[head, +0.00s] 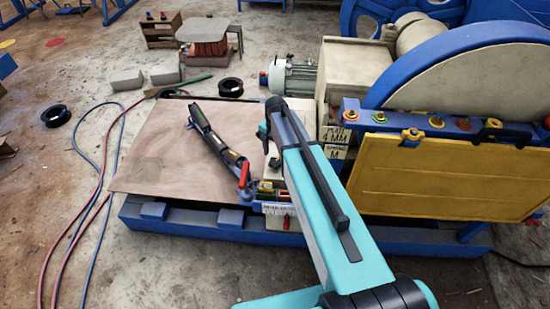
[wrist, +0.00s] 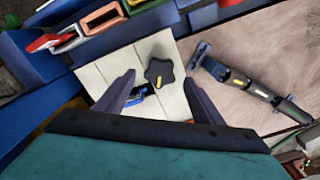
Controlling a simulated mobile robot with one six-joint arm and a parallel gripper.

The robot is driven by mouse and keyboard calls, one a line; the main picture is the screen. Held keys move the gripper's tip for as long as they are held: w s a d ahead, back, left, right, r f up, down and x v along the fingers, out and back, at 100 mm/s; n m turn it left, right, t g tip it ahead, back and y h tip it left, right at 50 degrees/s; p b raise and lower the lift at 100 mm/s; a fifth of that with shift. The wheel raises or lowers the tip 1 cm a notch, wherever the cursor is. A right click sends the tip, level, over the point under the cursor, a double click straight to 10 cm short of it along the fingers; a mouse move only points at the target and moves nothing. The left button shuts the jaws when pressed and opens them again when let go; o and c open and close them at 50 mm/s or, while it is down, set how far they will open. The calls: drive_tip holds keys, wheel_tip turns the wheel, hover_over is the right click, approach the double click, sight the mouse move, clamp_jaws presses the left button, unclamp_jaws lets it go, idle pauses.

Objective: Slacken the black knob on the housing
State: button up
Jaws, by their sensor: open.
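The black knob (wrist: 158,72) is star-shaped with a yellow mark and sits on a cream panel of the housing (wrist: 178,100) in the wrist view. My gripper (wrist: 160,79) is open, with one dark finger on the left of the knob and one on the right. Gaps show between the fingers and the knob in the picture; depth is hard to judge. In the head view my arm hides the knob, and the cream housing (head: 272,168) shows only in part beside the arm.
A small blue part (wrist: 138,96) lies close to the left finger. A dark jointed bar with yellow labels (wrist: 240,83) lies on the brown plate (head: 150,165). A red handle (head: 244,174) stands by the housing. A blue rail with knobs (head: 465,127) runs above a yellow panel (head: 440,180) at right.

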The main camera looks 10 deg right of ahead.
sight(275, 162)
drive_tip(key=shift+f+p, duration=0.4)
drive_tip(key=shift+f, duration=1.2)
drive_tip(key=c, duration=1)
drive_tip(key=shift+c, duration=0.2)
